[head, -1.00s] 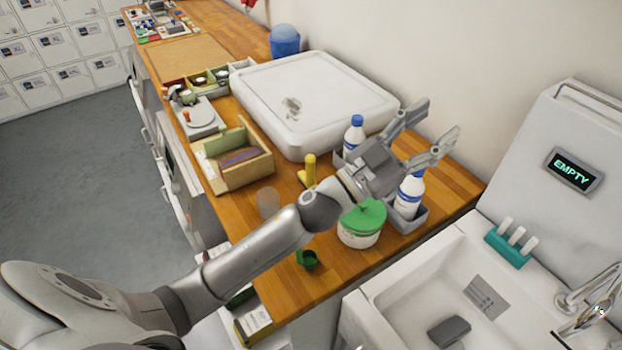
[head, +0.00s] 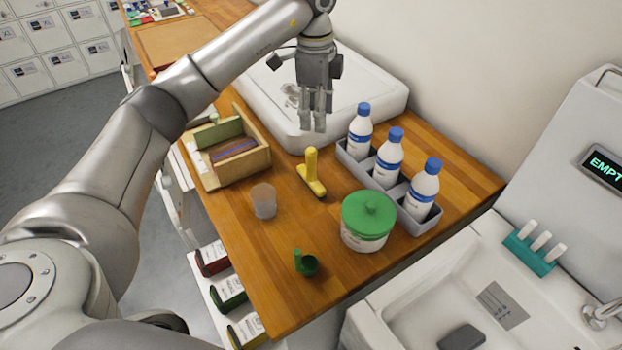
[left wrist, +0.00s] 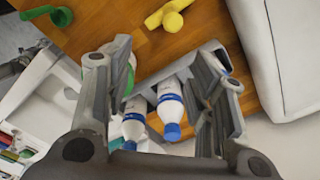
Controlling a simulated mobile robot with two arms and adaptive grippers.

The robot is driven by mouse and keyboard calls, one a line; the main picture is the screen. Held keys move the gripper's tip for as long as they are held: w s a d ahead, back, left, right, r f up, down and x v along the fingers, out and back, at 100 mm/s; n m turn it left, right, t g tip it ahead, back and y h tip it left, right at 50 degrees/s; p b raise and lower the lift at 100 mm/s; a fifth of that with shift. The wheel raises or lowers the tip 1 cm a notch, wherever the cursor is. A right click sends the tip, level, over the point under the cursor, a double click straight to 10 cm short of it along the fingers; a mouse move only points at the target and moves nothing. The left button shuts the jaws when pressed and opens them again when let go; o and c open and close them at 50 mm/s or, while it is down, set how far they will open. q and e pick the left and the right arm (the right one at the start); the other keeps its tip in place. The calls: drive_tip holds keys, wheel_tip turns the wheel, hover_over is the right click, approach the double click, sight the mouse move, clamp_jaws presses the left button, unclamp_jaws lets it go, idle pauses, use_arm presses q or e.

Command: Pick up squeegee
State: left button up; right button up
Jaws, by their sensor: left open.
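The squeegee, a small yellow tool with an upright handle (head: 312,168), stands on the wooden counter (head: 265,285) in the head view. It also shows at the top of the left wrist view (left wrist: 168,17), beyond the fingertips. My left gripper (head: 318,122) points down above the counter, just behind the squeegee in the head view. Its fingers are apart with nothing held between them; they also frame the left wrist view (left wrist: 166,50). The gripper and the squeegee are apart. My right gripper is not in view.
A grey caddy (head: 412,229) with three blue-capped bottles and a green-lidded tub (head: 367,222) stand right of the squeegee. A clear cup (head: 263,201), green scoop (head: 306,263) and wooden box (head: 247,172) are left and front. A large white slab (head: 375,85) lies behind.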

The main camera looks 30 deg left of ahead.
sight(311, 149)
use_arm(q)
drive_tip(key=f, duration=0.1)
drive_tip(key=a+f+b, duration=0.1)
drive_tip(key=w+f, duration=0.1)
drive_tip(key=shift+a+f+b, duration=0.15)
drive_tip(key=shift+f+b, duration=0.25)
drive_tip(key=shift+w+f, duration=0.1)
drive_tip(key=shift+f, duration=0.1)
drive_tip(key=f, duration=0.2)
drive_tip(key=f+p, duration=0.1)
drive_tip(key=f, duration=0.1)
drive_tip(key=shift+s+f, duration=0.2)
drive_tip(key=shift+f, duration=0.15)
drive_tip(key=f, duration=0.1)
drive_tip(key=f+p, duration=0.1)
drive_tip(key=f, duration=0.1)
drive_tip(key=f+p, duration=0.1)
drive_tip(key=f, duration=0.1)
drive_tip(key=shift+w+a+f, duration=0.2)
drive_tip(key=shift+a, duration=0.2)
drive_tip(key=shift+f, duration=0.25)
clamp_jaws()
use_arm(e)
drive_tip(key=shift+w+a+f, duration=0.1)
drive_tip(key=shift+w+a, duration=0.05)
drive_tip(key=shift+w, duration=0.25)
